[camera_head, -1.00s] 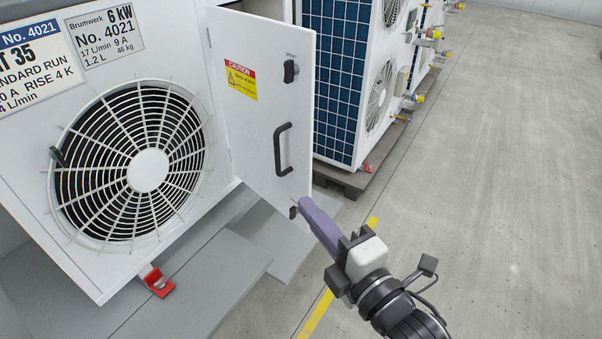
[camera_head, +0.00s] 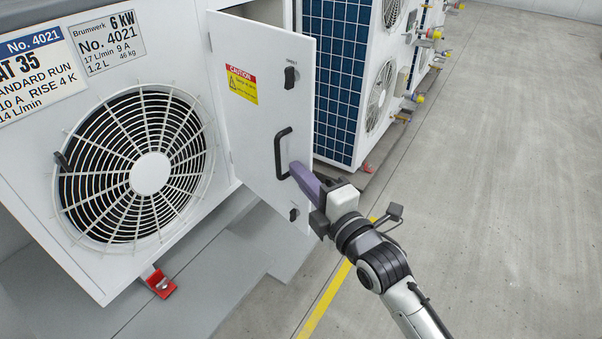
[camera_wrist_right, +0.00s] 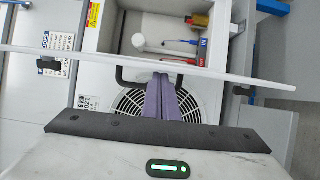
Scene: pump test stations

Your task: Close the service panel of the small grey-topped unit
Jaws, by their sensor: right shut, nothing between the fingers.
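The white service panel (camera_head: 260,95) of the near unit (camera_head: 215,205) stands swung open at the unit's right side, with a caution label, two dark latches and a black handle (camera_head: 281,155). My right gripper (camera_head: 296,168) is shut and empty, its purple fingers beside the handle's lower end, at the panel's outer face. I cannot tell whether they touch. In the right wrist view the panel shows edge-on (camera_wrist_right: 230,75), with the fingers (camera_wrist_right: 160,80) close to the handle. Behind it the open compartment shows red and blue fittings. The unit's top is not visible in the head view. My left gripper is not in view.
A fan grille (camera_head: 150,173) and rating plates are on the near unit's front. A red bracket (camera_head: 160,283) sits at its foot. More units with pipe fittings (camera_head: 370,100) stand behind the panel. The concrete floor (camera_head: 500,180) to the right is clear, with a yellow line (camera_head: 325,300).

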